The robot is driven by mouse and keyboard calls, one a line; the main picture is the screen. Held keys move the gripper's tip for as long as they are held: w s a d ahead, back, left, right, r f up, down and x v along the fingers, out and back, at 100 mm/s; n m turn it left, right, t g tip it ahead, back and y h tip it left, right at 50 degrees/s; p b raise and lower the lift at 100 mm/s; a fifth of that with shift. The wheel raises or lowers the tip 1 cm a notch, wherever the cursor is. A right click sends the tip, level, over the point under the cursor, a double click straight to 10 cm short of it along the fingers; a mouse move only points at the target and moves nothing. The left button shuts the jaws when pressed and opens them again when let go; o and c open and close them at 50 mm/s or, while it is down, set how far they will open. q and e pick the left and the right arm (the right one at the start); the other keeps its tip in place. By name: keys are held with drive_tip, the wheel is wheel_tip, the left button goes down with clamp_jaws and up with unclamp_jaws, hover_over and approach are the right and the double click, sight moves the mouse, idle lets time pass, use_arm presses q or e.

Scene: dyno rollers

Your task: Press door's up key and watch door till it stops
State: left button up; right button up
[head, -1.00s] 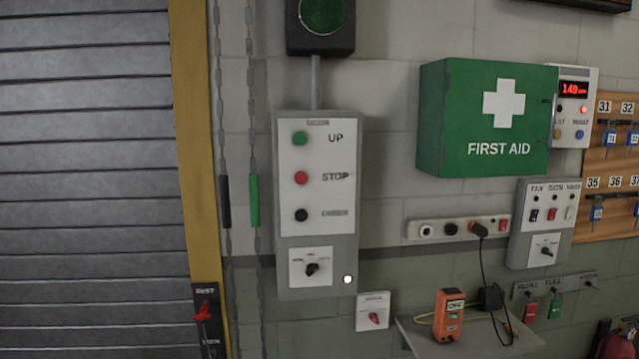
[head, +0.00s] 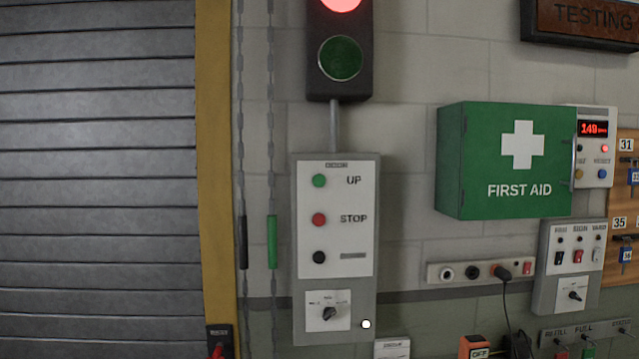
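The grey roller door (head: 95,180) fills the left of the head view, its slats reaching the bottom edge of the picture; its lower edge is out of view. The door control box (head: 335,250) hangs on the wall right of the door's yellow frame. Its green UP key (head: 320,181) is at the top, the red STOP key (head: 319,219) below it, then a black key (head: 319,257) with an unreadable label. A black rotary switch (head: 329,313) and a small lit white lamp (head: 366,324) are at the bottom. Neither of my grippers is in view.
A signal light (head: 340,58) above the box shows red lit and green dark. Chains (head: 271,130) hang beside the yellow frame (head: 215,170). A green first aid cabinet (head: 505,160) sticks out from the wall to the right. A socket strip (head: 470,271) is below it.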

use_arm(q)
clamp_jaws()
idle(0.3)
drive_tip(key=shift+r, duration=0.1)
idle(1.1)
